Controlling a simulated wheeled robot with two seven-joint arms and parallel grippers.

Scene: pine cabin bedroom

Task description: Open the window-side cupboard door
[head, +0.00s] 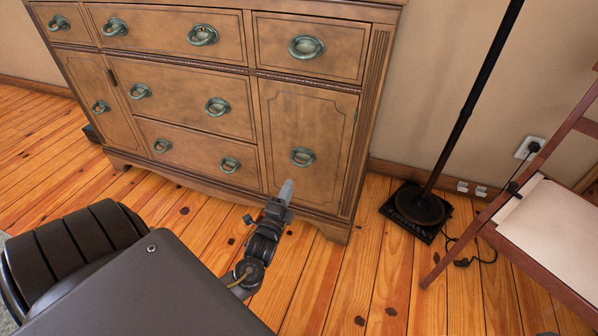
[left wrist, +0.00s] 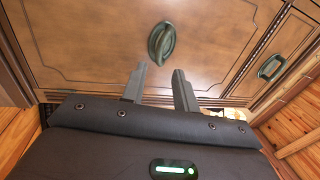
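A brown wooden dresser has a closed cupboard door at its right end (head: 306,135) with a green ring handle (head: 302,157). A second closed door (head: 98,100) with a similar handle (head: 101,107) is at its left end. No window shows, so I cannot tell by it which door is window-side. My left gripper (head: 286,190) is just below and left of the right door's handle, in front of the dresser. In the left wrist view its two fingers (left wrist: 161,84) are apart and empty, pointing at a door panel (left wrist: 100,40) with a handle (left wrist: 162,43) beyond the tips. My right gripper is out of view.
Closed drawers (head: 180,92) with ring handles fill the dresser's middle and top. A black floor lamp (head: 420,205) stands right of it. A wooden chair with a pale seat (head: 550,225) is at far right. Plank floor (head: 340,285) is open before the dresser's right end.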

